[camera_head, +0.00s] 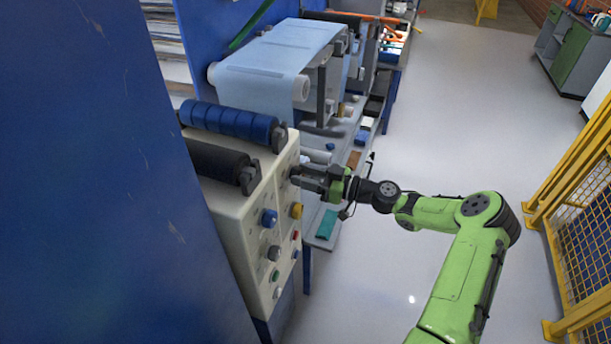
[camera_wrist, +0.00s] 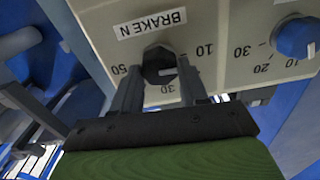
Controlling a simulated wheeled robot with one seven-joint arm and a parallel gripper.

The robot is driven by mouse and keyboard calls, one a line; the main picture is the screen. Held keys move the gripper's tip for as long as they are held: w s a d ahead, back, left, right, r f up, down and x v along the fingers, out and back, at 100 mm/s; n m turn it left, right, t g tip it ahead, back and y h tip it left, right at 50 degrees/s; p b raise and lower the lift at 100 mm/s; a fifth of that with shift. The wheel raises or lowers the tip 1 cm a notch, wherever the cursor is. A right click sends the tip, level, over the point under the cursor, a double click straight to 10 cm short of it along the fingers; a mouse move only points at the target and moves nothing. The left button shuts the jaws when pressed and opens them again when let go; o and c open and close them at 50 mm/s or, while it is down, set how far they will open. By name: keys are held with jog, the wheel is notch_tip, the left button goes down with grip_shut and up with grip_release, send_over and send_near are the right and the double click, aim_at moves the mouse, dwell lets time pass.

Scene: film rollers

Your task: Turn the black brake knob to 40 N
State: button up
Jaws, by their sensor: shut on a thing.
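The black brake knob (camera_wrist: 154,56) sits on the cream panel under an upside-down label reading BRAKE N. Around it I see the numbers 50, 30 and 10. In the head view my gripper (camera_head: 300,176) reaches the upper right part of the panel face and mostly hides the knob.
A blue knob (camera_wrist: 296,38) with its own scale sits beside the brake knob. The cream panel (camera_head: 237,212) also carries a yellow knob (camera_head: 296,210) and several buttons. Blue and black rollers lie on top. A yellow fence (camera_head: 575,195) stands at the right, with clear floor between.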

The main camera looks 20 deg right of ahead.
jog(key=m, duration=0.6)
jog(key=shift+w+d+m, duration=0.1)
jog(key=shift+m, duration=0.2)
jog(key=m+p, duration=0.1)
jog(key=m, duration=0.5)
jog(key=m+p, duration=0.1)
jog(key=m, duration=0.3)
jog(key=shift+w+f, duration=0.1)
jog(key=m+p, duration=0.1)
jog(key=m, duration=0.2)
jog(key=shift+f+m+p, duration=0.1)
jog(key=shift+m+p, duration=0.2)
jog(key=shift+p, duration=0.05)
jog(key=m+p, duration=0.2)
jog(key=m, duration=0.3)
jog(key=shift+f+m, duration=0.15)
jog(key=shift+m, duration=0.25)
jog(key=o, duration=1.1)
jog(key=shift+c, duration=0.2)
